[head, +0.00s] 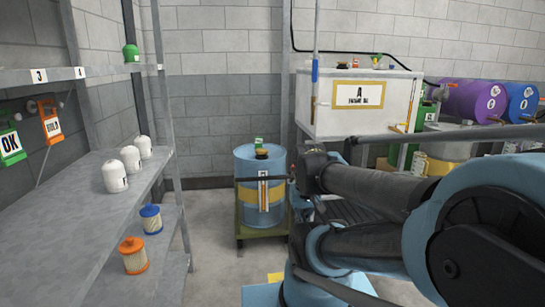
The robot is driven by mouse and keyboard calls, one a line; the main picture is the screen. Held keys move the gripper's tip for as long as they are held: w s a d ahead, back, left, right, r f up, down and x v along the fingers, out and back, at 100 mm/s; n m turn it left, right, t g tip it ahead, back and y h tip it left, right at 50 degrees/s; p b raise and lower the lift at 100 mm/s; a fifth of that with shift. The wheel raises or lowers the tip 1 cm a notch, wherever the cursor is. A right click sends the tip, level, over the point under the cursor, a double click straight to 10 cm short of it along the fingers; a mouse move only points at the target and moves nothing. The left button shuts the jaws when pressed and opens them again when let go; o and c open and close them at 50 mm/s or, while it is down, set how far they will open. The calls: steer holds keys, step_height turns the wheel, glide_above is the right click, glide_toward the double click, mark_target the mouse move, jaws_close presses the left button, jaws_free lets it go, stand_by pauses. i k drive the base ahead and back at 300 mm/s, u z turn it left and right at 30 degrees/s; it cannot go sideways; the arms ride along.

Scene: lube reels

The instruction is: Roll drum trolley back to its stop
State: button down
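A blue drum (246,165) with a yellow band stands upright on a green trolley (252,231) on the floor, near the back wall. A pale upright strip, like a gauge, shows on the drum's front. A dark bar (262,179) crosses in front of the drum at mid height; I cannot tell if it is the trolley's handle. The far end of my arm is just right of this bar. My gripper's fingers cannot be made out, and contact with the bar is unclear. The trolley's right side is partly hidden by my arm. The stop cannot be picked out.
Floor left of the trolley is clear.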

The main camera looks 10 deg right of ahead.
mark_target(261, 188)
steer(key=i, duration=0.95)
steer(key=u, duration=0.05)
